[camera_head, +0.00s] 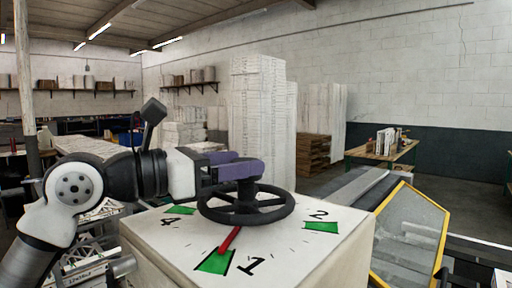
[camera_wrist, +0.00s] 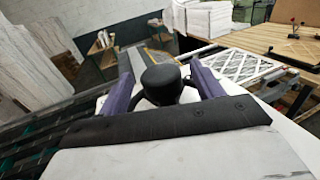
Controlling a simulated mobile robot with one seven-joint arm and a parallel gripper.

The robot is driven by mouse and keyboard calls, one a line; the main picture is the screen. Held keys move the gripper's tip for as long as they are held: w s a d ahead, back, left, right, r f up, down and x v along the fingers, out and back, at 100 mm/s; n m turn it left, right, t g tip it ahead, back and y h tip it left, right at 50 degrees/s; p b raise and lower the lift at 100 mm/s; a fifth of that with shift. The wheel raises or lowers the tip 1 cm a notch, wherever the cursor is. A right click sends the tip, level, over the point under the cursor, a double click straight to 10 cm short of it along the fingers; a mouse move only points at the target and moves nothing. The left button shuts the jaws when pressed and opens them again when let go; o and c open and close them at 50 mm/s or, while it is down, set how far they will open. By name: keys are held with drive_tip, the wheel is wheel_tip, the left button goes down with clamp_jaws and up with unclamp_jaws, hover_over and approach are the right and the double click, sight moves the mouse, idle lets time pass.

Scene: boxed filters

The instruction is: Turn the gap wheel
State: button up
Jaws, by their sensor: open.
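The gap wheel (camera_head: 280,210) is a black spoked handwheel lying flat on top of a pale box (camera_head: 165,237). A red pointer (camera_head: 229,240) under it points at the green mark beside the number 1. Other green marks sit by 2 and 4. My gripper (camera_head: 240,168) reaches in from the left, its purple fingers just above the wheel, around its middle. In the wrist view my gripper (camera_wrist: 163,74) is open, one finger on each side of a round black knob (camera_wrist: 160,84). I cannot tell whether the fingers touch it. Part of the wheel is hidden by the fingers.
A yellow-framed clear panel (camera_head: 415,235) stands close to the box's right. Tall white stacks (camera_head: 262,120) rise behind. A table with books (camera_head: 385,150) is farther back right. The wrist view shows a framed pleated filter (camera_wrist: 245,65) at the right.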

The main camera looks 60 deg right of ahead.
drive_tip(key=shift+p+x, duration=0.6)
drive_tip(key=shift+x, duration=1.55)
drive_tip(key=shift+c, duration=0.4)
drive_tip(key=c, duration=1.3)
drive_tip(key=shift+w+f+t+b, duration=0.15)
drive_tip(key=shift+t+b, duration=0.15)
drive_tip(key=shift+b, duration=0.25)
